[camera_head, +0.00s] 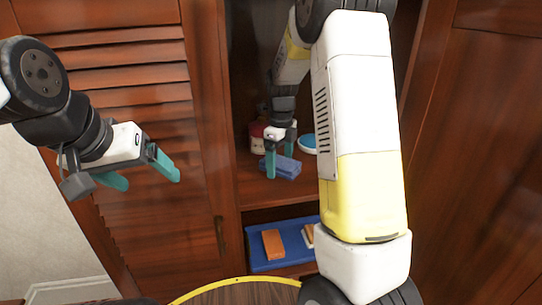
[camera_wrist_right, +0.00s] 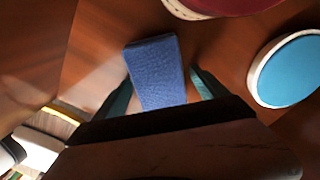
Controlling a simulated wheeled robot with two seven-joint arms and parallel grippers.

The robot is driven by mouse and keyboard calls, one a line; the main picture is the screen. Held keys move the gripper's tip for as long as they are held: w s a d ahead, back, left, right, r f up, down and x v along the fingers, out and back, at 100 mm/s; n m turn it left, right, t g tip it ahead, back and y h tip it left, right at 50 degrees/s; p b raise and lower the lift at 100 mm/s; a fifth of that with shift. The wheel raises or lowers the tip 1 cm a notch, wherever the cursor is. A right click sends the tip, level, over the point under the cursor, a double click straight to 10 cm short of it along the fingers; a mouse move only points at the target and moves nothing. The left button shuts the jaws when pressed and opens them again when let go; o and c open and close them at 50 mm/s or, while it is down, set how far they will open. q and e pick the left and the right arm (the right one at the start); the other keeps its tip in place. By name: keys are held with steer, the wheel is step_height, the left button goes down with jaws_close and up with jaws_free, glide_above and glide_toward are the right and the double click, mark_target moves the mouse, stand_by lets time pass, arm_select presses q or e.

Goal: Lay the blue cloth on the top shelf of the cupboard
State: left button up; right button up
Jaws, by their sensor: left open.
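The blue cloth (camera_head: 284,168) is a folded block on the upper visible shelf (camera_head: 257,192) of the cupboard. In the right wrist view the cloth (camera_wrist_right: 157,72) lies between the two teal fingers, with a narrow gap on each side. My right gripper (camera_head: 280,164) reaches down into the cupboard at the cloth, and its fingers stand apart. They partly hide the cloth in the head view. My left gripper (camera_head: 146,172) is open and empty in front of the louvered door, away from the cloth.
A blue-and-white round dish (camera_head: 308,144) and a red-and-white container (camera_head: 257,138) stand behind the cloth. Below, a blue tray (camera_head: 262,262) holds orange items. The louvered door (camera_head: 170,215) is on the left, a wooden panel (camera_head: 475,170) on the right. My right arm hides part of the opening.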

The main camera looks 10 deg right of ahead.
mark_target(280, 161)
steer(key=shift+r, duration=0.1)
step_height(280, 161, up, 8)
steer(key=shift+f, duration=0.25)
steer(key=s+a+r+n+t+y, duration=0.1)
steer(key=s+r+n+t, duration=0.2)
steer(key=s+n, duration=0.9)
steer(key=s+a+r+n+t+y, duration=0.1)
steer(key=s+r+n+t, duration=0.2)
steer(key=s+n, duration=0.9)
steer(key=shift+s+r+n, duration=0.4)
steer(key=shift+r+n, duration=0.8)
steer(key=shift+n, duration=0.4)
